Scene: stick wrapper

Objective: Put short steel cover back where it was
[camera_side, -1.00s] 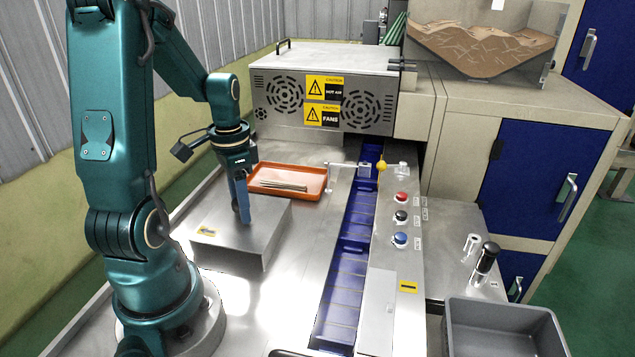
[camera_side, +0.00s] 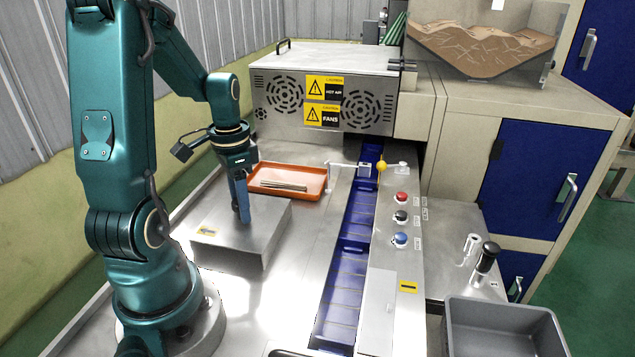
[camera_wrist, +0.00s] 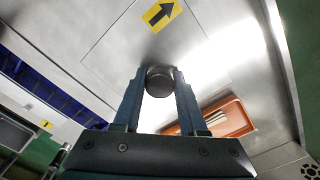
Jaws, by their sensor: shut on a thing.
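The short steel cover (camera_side: 268,222) is a low box of bare steel with a yellow arrow label on top. It stands level on the steel worktop beside my arm's base, and I see no gap beneath it. My gripper (camera_side: 243,214) points down at the middle of its top. In the wrist view my gripper (camera_wrist: 158,76) has its two blue fingers on either side of a dark round knob (camera_wrist: 160,83) on the cover (camera_wrist: 143,45), shut on it. The cover's yellow arrow label lies just ahead of the fingertips. In the side view the fingers hide the knob.
An orange tray (camera_side: 313,190) with thin sticks lies behind the cover. A blue slatted channel (camera_side: 343,285) runs to the right, beside a panel with buttons (camera_side: 401,217). The hot-air housing (camera_side: 275,65) stands at the back. A grey bin (camera_side: 500,313) is at front right.

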